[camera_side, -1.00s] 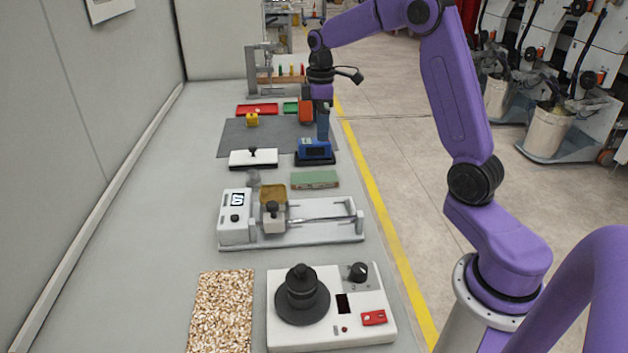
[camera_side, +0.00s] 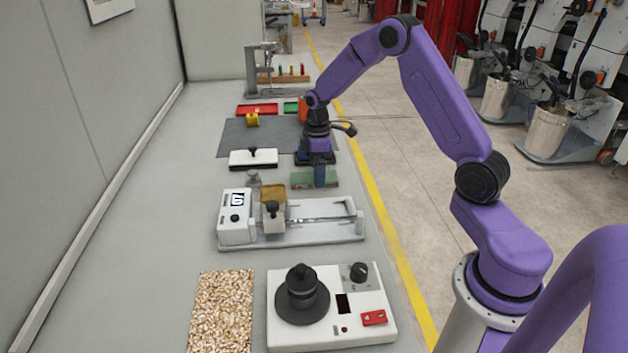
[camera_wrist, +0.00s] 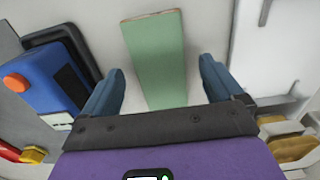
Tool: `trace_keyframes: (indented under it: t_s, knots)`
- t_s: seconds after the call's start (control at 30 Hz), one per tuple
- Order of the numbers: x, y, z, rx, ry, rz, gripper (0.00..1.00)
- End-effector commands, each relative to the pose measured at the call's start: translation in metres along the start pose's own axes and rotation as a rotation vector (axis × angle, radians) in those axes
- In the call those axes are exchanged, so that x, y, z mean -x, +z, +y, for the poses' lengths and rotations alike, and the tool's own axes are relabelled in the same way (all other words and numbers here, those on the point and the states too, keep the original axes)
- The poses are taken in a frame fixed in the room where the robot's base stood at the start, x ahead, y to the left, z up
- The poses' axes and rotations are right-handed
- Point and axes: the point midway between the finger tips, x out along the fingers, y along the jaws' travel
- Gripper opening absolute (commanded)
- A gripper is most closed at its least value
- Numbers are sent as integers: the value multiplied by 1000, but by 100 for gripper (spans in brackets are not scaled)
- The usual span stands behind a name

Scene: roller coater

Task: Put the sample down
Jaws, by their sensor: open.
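A green flat block (camera_side: 301,181), which looks like the sample, lies on the bench behind the white roller device. In the wrist view the green block (camera_wrist: 157,55) lies between my two blue fingers, with a gap on each side. My gripper (camera_side: 320,182) points down over the block's right part in the side view and hides some of it. My gripper (camera_wrist: 160,80) is open and holds nothing. I cannot tell how high the fingertips are above the bench.
A blue instrument with an orange knob (camera_wrist: 50,78) stands just left of my fingers in the wrist view. The white roller device (camera_side: 236,232) is close in front. Bare bench (camera_side: 140,190) is free at left.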

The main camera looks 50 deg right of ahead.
Motion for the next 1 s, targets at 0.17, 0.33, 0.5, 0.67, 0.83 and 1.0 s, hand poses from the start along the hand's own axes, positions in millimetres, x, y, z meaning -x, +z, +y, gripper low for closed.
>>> trace_keyframes:
  t_s: [0.17,0.33,0.5,0.67,0.83,1.0]
  knots:
    - [-15,1,0,-2,2,0,94]
    - [-16,1,0,-2,3,0,94]
    - [-15,1,0,-2,3,0,61]
    - [-15,0,0,-1,3,0,26]
    - [-15,0,0,-1,3,0,26]
    - [-10,0,1,-1,4,1,26]
